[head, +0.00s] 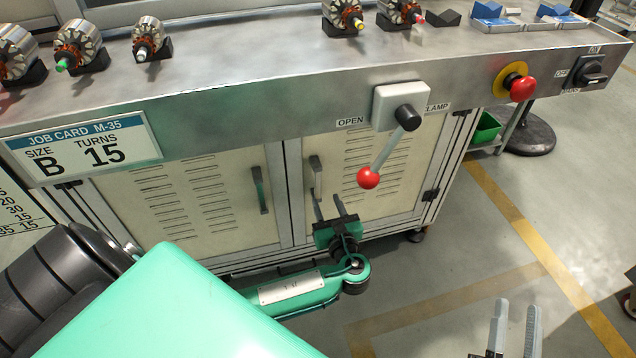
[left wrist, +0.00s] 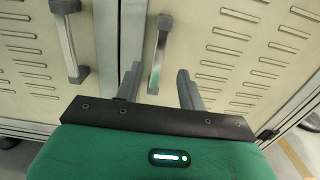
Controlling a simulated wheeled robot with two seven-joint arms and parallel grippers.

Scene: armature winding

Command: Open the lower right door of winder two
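The lower right door (head: 377,172) of the winder is a cream vented panel, and it looks closed. Its upright bar handle (head: 316,177) is near the door's left edge; the handle also shows in the left wrist view (left wrist: 160,55). My left gripper (head: 330,207) is in front of this door, just below the handle in the head view. In the left wrist view its two fingers stand apart, one on each side of the handle, and I see no contact. My right gripper (head: 515,325) is at the bottom right, its fingers apart and empty over the floor.
The lower left door (head: 190,200) with its own handle (head: 260,190) is beside it, also closed. A clamp lever with a red knob (head: 369,178) hangs in front of the right door's upper part. A red stop button (head: 522,88) sits on the bench edge.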

